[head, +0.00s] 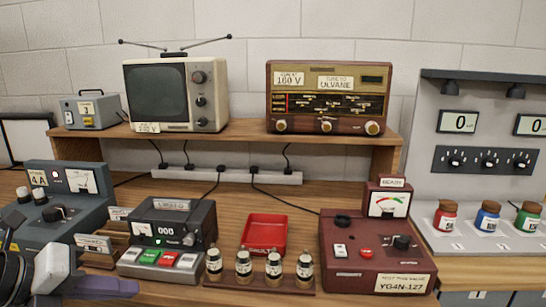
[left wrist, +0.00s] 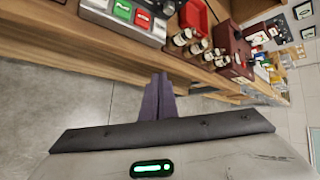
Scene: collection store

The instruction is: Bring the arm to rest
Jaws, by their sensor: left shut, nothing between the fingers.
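My left gripper (head: 122,288) shows at the bottom left of the head view, its purple fingers pointing right, in front of the bench's near edge. The left wrist view shows the same fingers (left wrist: 158,85) shut together with nothing between them. Grey floor (left wrist: 85,118) and the bench's wooden front lie beyond them. The fingers look apart from the button box (head: 160,263) with green, red and white buttons. My right gripper is in neither view.
The bench holds a grey meter unit (head: 70,225), a black counter box (head: 172,222), a red tray (head: 264,233), several small bottles in a rack (head: 260,285) and a red tester (head: 375,265). A television (head: 175,95) and radio (head: 327,97) stand on the shelf behind.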

